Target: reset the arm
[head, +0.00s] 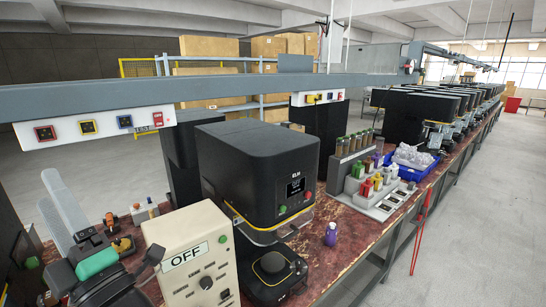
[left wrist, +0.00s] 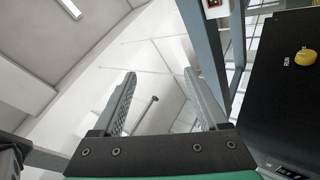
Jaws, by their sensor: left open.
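My left gripper (head: 56,208) is at the lower left of the head view, with grey fingers and a green band on its body. The fingers point up and away over the left end of the bench. In the left wrist view the same gripper (left wrist: 159,74) has its two ridged fingers wide apart, with nothing between them. Behind them are pale floor and ceiling. My right gripper is in neither view.
A black seamer (head: 258,170) stands right of my left gripper, near a cream box marked OFF (head: 190,258). A purple bottle (head: 331,234) stands on the worn bench (head: 345,252). A grey overhead beam (head: 240,88) crosses above. A blue bin (head: 412,168) is farther right.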

